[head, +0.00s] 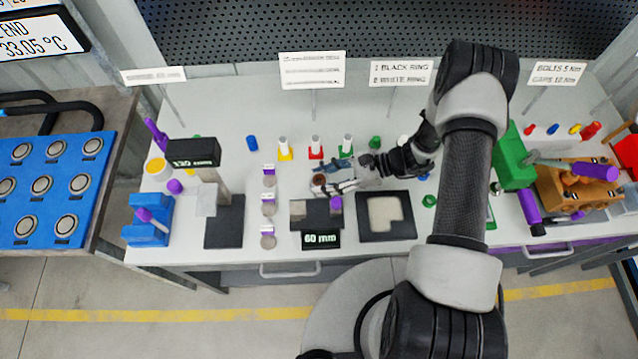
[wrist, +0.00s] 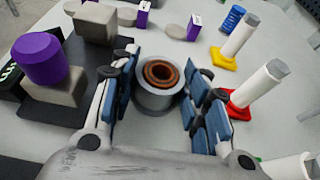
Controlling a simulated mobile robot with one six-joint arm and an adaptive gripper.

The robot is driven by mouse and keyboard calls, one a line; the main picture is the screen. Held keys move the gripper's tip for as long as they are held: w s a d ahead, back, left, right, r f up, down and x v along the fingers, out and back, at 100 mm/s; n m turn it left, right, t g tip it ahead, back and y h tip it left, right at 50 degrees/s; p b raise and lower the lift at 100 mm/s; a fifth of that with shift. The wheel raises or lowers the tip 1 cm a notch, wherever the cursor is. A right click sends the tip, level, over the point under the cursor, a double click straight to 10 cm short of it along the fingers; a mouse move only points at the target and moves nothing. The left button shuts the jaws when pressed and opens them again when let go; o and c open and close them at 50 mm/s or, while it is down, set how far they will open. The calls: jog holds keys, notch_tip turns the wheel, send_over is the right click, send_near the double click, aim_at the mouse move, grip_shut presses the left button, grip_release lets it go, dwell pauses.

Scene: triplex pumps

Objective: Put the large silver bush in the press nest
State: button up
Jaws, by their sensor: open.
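A grey, silver-looking cylinder (wrist: 158,102) with a brown ring inside it stands upright on the table between my fingers in the wrist view. It may be the large silver bush; I cannot tell for sure. In the head view only its brown top (head: 319,180) shows clearly. My gripper (wrist: 159,64) is open, with one blue-padded finger on each side of the cylinder and visible gaps to it. In the head view my gripper (head: 335,184) is low over the middle of the table. I cannot tell which fixture is the press nest.
Pegs on yellow (head: 285,153), red (head: 316,152) and green bases stand behind. A 60 mm block fixture (head: 317,212) with a purple cylinder is in front. A dark tray (head: 370,230) lies to its right. Flat discs with tags (head: 268,207) stand left. A green vise (head: 510,165) is at right.

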jog(key=shift+c, duration=0.5)
jog(key=c, duration=0.8)
jog(key=shift+r, duration=0.15)
notch_tip(320, 180, up, 20)
jog(key=p, duration=0.4)
